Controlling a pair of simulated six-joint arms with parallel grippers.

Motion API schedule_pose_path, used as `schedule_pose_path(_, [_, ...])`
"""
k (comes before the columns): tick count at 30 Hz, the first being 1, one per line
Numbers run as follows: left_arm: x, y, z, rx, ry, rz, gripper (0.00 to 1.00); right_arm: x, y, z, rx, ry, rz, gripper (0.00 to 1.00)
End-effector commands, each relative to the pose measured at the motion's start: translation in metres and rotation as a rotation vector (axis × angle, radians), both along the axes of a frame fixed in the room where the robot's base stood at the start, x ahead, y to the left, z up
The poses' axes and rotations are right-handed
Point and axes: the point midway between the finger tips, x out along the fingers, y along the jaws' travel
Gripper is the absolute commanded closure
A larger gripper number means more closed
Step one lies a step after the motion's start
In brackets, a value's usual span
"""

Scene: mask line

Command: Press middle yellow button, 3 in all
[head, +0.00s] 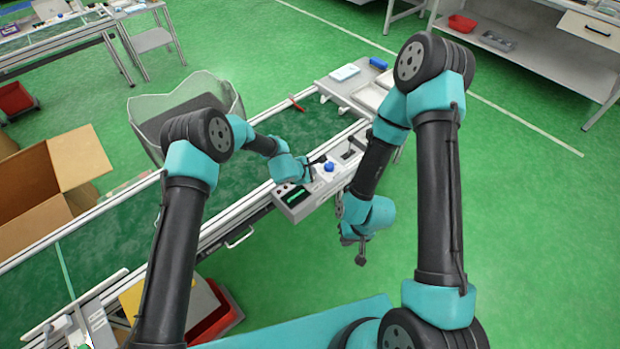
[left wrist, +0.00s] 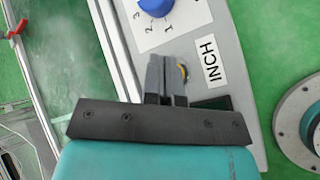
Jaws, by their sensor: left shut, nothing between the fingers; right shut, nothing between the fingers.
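A yellow button (left wrist: 184,72) shows as a thin sliver at the right edge of my left gripper's fingers in the left wrist view, mostly hidden behind them. My left gripper (left wrist: 166,62) is shut and empty, with its tips over the grey control panel (left wrist: 228,75). I cannot tell whether the tips touch the button. In the head view, my left gripper (head: 316,162) is over the same panel beside the blue knob (head: 329,167). My right gripper (head: 361,258) is shut and empty, hanging over the green floor to the right of the panel.
The panel has an INCH label (left wrist: 210,60), a numbered dial and a small green display (head: 297,197). A lever (head: 349,153) stands farther along. A clear bin (head: 165,110) and a cardboard box (head: 50,180) are at the left. The floor at the right is free.

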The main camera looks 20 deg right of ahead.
Motion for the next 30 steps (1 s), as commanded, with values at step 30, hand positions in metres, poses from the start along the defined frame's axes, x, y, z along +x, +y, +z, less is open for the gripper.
schedule_pose_path(30, [0.0, 0.0, 0.043, 0.0, 0.001, 0.001, 1.0, 0.0, 0.0, 0.0, 0.0, 0.0, 0.0, 1.0])
